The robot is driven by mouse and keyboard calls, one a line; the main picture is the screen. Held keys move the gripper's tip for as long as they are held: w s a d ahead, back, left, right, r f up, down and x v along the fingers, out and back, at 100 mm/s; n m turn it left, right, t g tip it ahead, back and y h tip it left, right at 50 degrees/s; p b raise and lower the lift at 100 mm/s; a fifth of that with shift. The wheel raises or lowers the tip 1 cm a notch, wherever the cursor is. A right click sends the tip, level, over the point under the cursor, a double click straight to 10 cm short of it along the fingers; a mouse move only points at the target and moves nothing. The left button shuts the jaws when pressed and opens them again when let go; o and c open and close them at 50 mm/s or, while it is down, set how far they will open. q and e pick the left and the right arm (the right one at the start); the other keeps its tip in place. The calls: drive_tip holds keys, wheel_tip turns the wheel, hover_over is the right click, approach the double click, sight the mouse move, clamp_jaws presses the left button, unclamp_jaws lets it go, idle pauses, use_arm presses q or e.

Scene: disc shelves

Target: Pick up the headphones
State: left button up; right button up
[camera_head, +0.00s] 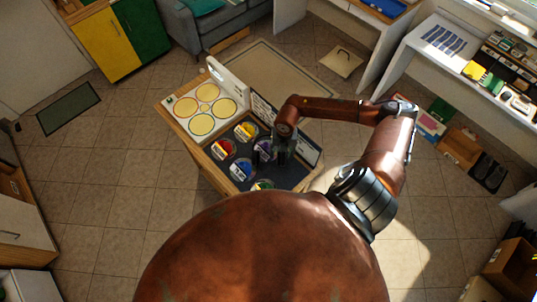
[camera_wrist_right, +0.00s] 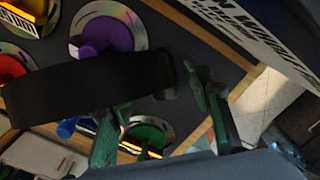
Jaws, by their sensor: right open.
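My right gripper (camera_head: 282,160) hangs over the dark disc table (camera_head: 293,179), its fingers pointing down. In the right wrist view its greenish fingers (camera_wrist_right: 160,120) are apart. A thick black shape (camera_wrist_right: 85,85) crosses that view beside and partly behind the fingers, over the discs. I cannot tell for sure whether it is the headphones, or whether the gripper touches it. In the head view a small dark shape (camera_head: 262,152) shows just left of the gripper. No other thing can be clearly recognised as headphones. My left gripper is out of view.
Several coloured discs, including a yellow one (camera_head: 246,131) and a red one (camera_head: 223,149), lie on the table. A white panel with yellow circles (camera_head: 205,103) adjoins it. A lettered strip (camera_wrist_right: 255,30) runs along one edge.

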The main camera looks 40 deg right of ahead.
drive_tip(key=shift+d+f, duration=0.1)
drive_tip(key=shift+f, duration=1.6)
clamp_jaws()
